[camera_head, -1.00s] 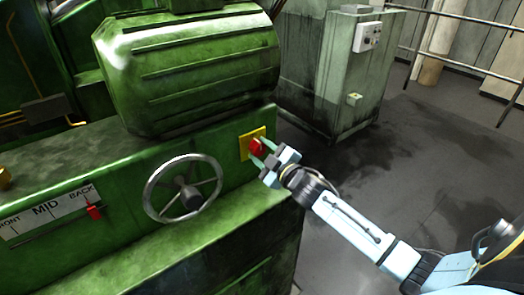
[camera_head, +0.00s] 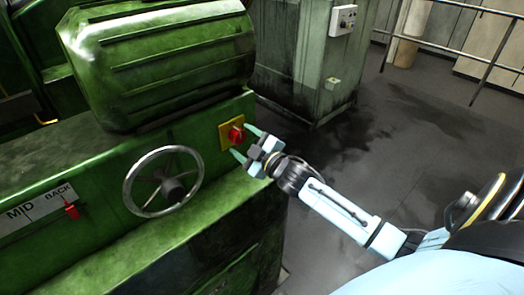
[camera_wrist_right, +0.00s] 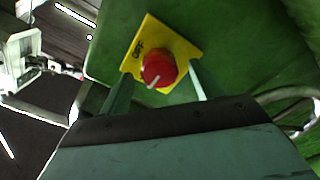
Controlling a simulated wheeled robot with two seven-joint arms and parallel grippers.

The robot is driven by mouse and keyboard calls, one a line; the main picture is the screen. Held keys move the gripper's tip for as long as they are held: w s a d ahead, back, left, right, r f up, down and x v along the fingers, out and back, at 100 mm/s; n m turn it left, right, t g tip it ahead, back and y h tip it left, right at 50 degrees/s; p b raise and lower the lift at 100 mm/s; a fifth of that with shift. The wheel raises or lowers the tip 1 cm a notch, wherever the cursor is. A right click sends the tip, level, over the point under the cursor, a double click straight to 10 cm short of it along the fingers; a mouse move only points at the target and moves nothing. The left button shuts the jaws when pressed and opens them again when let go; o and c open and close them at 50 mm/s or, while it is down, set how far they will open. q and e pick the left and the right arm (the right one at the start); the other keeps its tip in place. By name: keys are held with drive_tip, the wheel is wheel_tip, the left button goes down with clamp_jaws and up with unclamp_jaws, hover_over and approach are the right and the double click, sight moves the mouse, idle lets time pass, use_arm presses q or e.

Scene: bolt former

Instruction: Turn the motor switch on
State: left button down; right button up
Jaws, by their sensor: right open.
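The motor switch is a red rotary knob (camera_head: 236,134) on a yellow plate (camera_head: 225,143) at the right end of the green machine's front face. In the right wrist view the knob (camera_wrist_right: 158,69) has a pale pointer mark toward its lower left, and the plate (camera_wrist_right: 170,40) reads "OFF" at its left corner. My right gripper (camera_head: 243,142) is open, with its fingertips spread on either side of the knob and close to it. In the wrist view the fingers flank the knob with gaps; I cannot tell any contact. My left gripper is out of view.
A spoked handwheel (camera_head: 163,181) stands out left of the switch. A red slider (camera_head: 71,210) sits by the MID/BACK scale. The ribbed green motor housing (camera_head: 160,60) is above. A grey cabinet (camera_head: 300,60) stands behind; the floor to the right is open.

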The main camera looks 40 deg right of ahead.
drive_tip(key=s, duration=1.2)
drive_tip(key=shift+d, duration=0.45)
drive_tip(key=s+f+m+g+h, duration=0.1)
drive_tip(key=s+f+m+g, duration=0.4)
drive_tip(key=f, duration=1.2)
drive_tip(key=s+f+g+h, duration=0.1)
drive_tip(key=s+f+g, duration=0.4)
drive_tip(key=f, duration=1.2)
drive_tip(key=s+a+f+m+g, duration=0.1)
drive_tip(key=s+a+f+g, duration=0.1)
drive_tip(key=s+f, duration=0.3)
drive_tip(key=s+a+f+g, duration=0.2)
drive_tip(key=s+a+f, duration=0.3)
drive_tip(key=s, duration=0.9)
drive_tip(key=s+a+f+m+g, duration=0.1)
drive_tip(key=s+a+f+g, duration=0.2)
drive_tip(key=s+f, duration=0.3)
drive_tip(key=s, duration=0.4)
drive_tip(key=shift+a+f+m+y, duration=0.15)
drive_tip(key=shift+f+m+y, duration=0.15)
drive_tip(key=shift+f+y, duration=0.1)
